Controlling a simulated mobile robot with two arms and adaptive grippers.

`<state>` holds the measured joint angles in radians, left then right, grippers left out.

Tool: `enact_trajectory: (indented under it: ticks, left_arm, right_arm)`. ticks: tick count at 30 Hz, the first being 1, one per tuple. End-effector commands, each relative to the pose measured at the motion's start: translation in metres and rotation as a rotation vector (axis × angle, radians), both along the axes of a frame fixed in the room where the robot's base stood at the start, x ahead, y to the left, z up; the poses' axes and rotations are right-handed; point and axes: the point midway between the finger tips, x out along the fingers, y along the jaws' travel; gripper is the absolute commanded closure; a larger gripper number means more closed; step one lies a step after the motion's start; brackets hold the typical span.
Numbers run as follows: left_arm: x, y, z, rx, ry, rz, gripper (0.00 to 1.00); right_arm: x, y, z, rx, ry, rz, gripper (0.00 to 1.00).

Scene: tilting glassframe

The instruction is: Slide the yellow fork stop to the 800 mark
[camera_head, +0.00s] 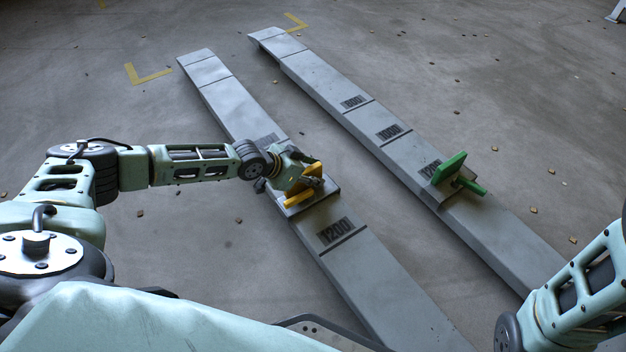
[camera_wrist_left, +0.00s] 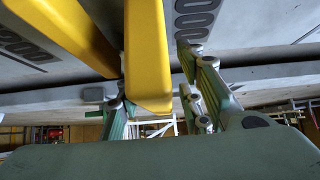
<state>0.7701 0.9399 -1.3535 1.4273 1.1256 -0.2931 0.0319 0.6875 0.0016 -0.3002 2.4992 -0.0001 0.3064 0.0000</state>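The yellow fork stop (camera_head: 299,198) sits on the left grey fork (camera_head: 375,285), between the 1200 mark (camera_head: 336,231) and a partly covered mark (camera_head: 268,139) farther up. My left gripper (camera_head: 312,181) is at the stop and hides part of it. In the left wrist view, a yellow upright of the stop (camera_wrist_left: 148,60) lies between my two fingers (camera_wrist_left: 152,85), with a narrow gap to the right finger. A mark ending in 000 (camera_wrist_left: 195,20) shows beyond it. I see no readable 800 on the left fork. My right gripper is out of view.
A parallel right fork (camera_head: 320,78) carries a green stop (camera_head: 448,168) near its 1200 mark, with 1000 (camera_head: 389,132) and a mark that looks like 800 (camera_head: 352,102) farther up. Small chips litter the concrete floor. The left fork's far stretch is clear.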

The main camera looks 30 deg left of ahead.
Motion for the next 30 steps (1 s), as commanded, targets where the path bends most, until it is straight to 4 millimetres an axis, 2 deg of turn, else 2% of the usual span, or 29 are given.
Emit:
enact_trajectory:
  ticks: [2,12,24,30]
  left_arm:
    - [0.0034,-0.002,-0.0057,0.001,0.0,-0.001,0.66]
    - [0.0049,-0.003,-0.0056,0.001,0.001,-0.001,0.67]
    - [0.0048,-0.0028,-0.0057,0.001,0.001,0.0,1.0]
    - [0.0046,-0.0027,-0.0057,0.001,0.001,0.0,1.0]
  right_arm:
    - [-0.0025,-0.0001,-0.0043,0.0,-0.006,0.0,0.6]
    - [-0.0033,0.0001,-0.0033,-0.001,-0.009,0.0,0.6]
    - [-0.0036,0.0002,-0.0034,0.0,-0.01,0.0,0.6]
    - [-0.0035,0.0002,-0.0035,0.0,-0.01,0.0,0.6]
